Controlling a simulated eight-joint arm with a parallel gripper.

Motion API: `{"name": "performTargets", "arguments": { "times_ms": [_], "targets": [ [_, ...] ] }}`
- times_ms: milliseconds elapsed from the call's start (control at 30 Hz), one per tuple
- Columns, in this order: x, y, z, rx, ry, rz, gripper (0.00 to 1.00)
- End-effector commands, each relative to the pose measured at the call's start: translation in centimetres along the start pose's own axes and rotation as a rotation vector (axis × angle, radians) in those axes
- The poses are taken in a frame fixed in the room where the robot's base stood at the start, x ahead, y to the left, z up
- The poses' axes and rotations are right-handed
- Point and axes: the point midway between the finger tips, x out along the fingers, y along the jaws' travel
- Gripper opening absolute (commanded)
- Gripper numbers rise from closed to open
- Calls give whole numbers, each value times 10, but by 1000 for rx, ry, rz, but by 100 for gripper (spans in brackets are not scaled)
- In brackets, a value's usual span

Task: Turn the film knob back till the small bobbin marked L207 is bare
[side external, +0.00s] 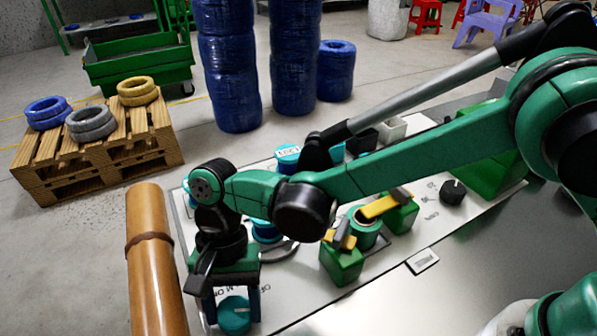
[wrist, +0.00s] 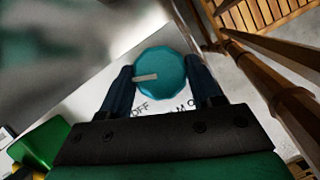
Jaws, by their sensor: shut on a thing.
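The film knob (wrist: 160,76) is a teal, many-sided knob with a pale pointer bar lying near level toward its left side. My gripper (wrist: 160,68) is shut on it, one dark blue finger on each side. The side view shows the same knob (side external: 234,318) low between the fingers of my gripper (side external: 232,304), at the panel's near left. Printed letters beside it, including OFF, are partly covered. A teal-topped bobbin with a white label (side external: 288,153) stands behind my arm; the label looks like L207, but I cannot read it surely.
A brown post (side external: 152,265) stands close left of my gripper. Green blocks with yellow levers (side external: 342,262) and a black knob (side external: 452,192) are on the panel to the right. A wooden pallet with cable coils (side external: 95,150) stands on the floor behind.

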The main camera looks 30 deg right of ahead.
Motion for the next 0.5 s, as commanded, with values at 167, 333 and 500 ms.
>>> {"name": "performTargets", "arguments": {
  "times_ms": [167,333,500],
  "targets": [
    [0,0,0,-97,1,42,5],
    [0,-1,0,-158,1,67,5],
    [0,-1,0,-190,1,80,5]
  ]
}}
